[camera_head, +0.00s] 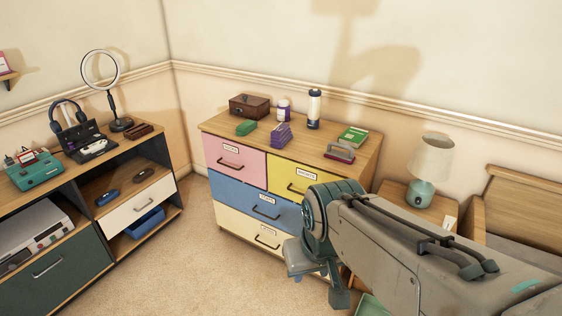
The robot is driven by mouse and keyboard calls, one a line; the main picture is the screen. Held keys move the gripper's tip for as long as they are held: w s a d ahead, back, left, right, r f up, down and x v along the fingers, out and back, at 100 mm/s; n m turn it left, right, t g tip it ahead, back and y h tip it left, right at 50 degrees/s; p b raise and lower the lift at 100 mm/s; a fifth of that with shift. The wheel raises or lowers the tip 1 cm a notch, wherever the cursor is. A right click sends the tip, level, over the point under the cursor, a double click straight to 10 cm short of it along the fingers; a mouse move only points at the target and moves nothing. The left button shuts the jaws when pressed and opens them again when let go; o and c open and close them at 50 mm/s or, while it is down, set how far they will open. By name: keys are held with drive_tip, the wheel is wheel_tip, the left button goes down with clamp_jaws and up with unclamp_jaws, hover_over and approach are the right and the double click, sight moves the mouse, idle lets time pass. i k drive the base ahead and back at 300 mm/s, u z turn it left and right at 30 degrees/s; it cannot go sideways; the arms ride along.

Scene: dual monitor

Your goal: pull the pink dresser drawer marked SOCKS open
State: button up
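The dresser (213,128) stands against the back wall, with a wooden top and coloured drawer fronts. Its pink drawer (252,168) is at the upper left and looks shut, flush with its neighbours. It has a dark bar handle (229,163) and a small white label (231,149), too small to read for certain. My gripper (317,280) is at the lower middle, in front of the dresser's lower right and apart from the pink drawer. My arm hides part of it, and whether its fingers are open is unclear.
A yellow drawer (285,176), a blue drawer (235,196) and a cream drawer (237,222) share the dresser. A box (249,105) and several small items stand on top. A shelf unit (62,270) is left; a lamp (432,163) is right. Carpet (190,270) between is clear.

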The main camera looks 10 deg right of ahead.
sight(246, 163)
drive_tip(key=z, duration=0.3)
drive_tip(key=i, duration=1.2)
drive_tip(key=u, duration=0.75)
drive_tip(key=i, duration=1.1)
drive_tip(key=u, duration=0.9)
